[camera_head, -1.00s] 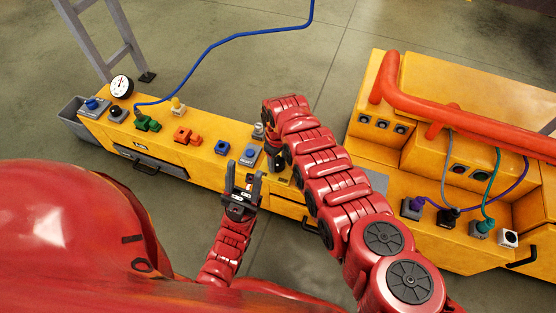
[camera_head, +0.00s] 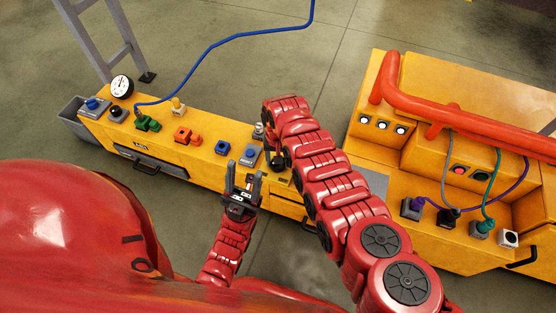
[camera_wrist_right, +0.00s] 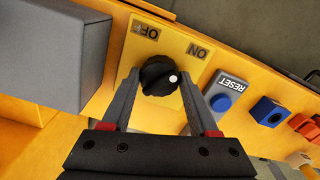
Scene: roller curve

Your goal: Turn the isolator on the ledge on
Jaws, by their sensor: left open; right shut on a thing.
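The isolator is a black rotary knob (camera_wrist_right: 155,70) on a yellow plate (camera_wrist_right: 180,40) with OFF and ON labels, which appear upside down in the right wrist view. The white dot on the knob lies on the ON label's side, away from OFF. My right gripper (camera_wrist_right: 159,76) is shut on the knob, one finger on each side. In the head view the knob (camera_head: 277,164) shows dark on the yellow ledge, with my right arm partly covering the area. My left gripper (camera_head: 243,175) is open and empty, in front of the ledge.
A blue RESET button (camera_wrist_right: 221,102) sits beside the isolator plate, with a blue socket (camera_wrist_right: 267,111) beyond it. A grey box (camera_wrist_right: 50,50) stands on the other side.

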